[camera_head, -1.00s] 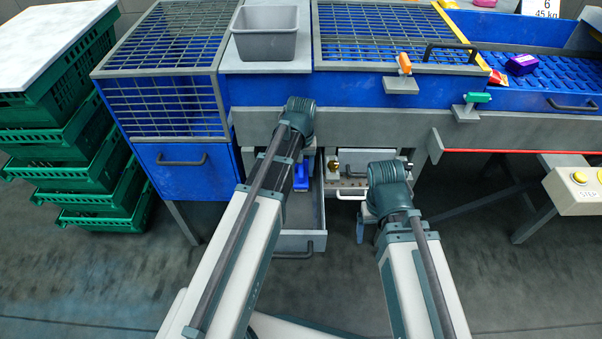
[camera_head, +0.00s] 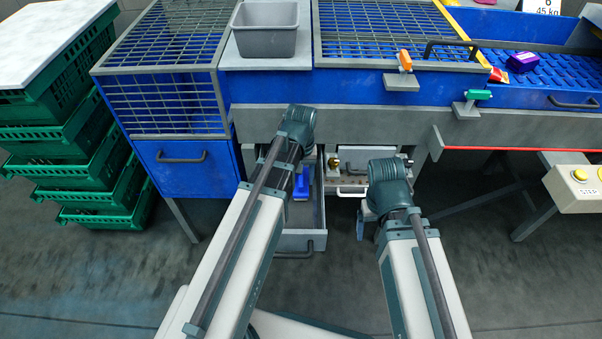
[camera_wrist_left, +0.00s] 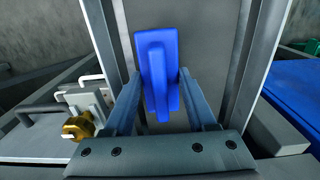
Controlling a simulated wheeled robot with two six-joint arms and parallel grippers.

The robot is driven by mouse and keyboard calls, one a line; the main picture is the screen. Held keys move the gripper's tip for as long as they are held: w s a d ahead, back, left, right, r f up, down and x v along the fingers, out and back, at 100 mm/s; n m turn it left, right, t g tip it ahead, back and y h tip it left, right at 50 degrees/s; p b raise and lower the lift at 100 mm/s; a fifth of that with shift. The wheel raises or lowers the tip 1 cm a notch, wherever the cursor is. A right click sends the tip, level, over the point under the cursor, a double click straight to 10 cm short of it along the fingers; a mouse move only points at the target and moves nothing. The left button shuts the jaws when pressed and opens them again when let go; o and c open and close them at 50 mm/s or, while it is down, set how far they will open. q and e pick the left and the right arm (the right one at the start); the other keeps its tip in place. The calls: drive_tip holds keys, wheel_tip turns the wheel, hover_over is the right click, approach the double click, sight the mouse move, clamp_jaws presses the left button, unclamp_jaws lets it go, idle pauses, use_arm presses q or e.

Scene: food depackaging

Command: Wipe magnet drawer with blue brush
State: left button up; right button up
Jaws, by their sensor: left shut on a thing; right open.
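The magnet drawer (camera_head: 290,241) is pulled out below the machine, a narrow grey open box. The blue brush (camera_head: 303,189) is inside the drawer's outline; it also shows in the left wrist view (camera_wrist_left: 155,55), upright in the picture between the fingers. My left gripper (camera_wrist_left: 161,105) is shut on the brush, over the drawer. Whether the brush touches the drawer floor I cannot tell. My right gripper (camera_head: 364,225) is open, right of the drawer, largely hidden behind its own wrist.
A panel with a brass fitting (camera_wrist_left: 78,126) and handles sits beside the drawer. Green crates (camera_head: 95,175) are stacked at left. A grey tub (camera_head: 265,30) stands on the machine. Orange (camera_head: 404,62) and green (camera_head: 478,95) handled tools rest on front brackets. A button box (camera_head: 580,188) is at right.

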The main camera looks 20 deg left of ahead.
use_arm(q)
wheel_tip(320, 180, up, 6)
drive_tip(key=p, duration=0.6)
idle(0.4)
wheel_tip(320, 180, up, 3)
drive_tip(key=p, duration=0.3)
drive_tip(key=shift+r, duration=0.1)
idle(0.3)
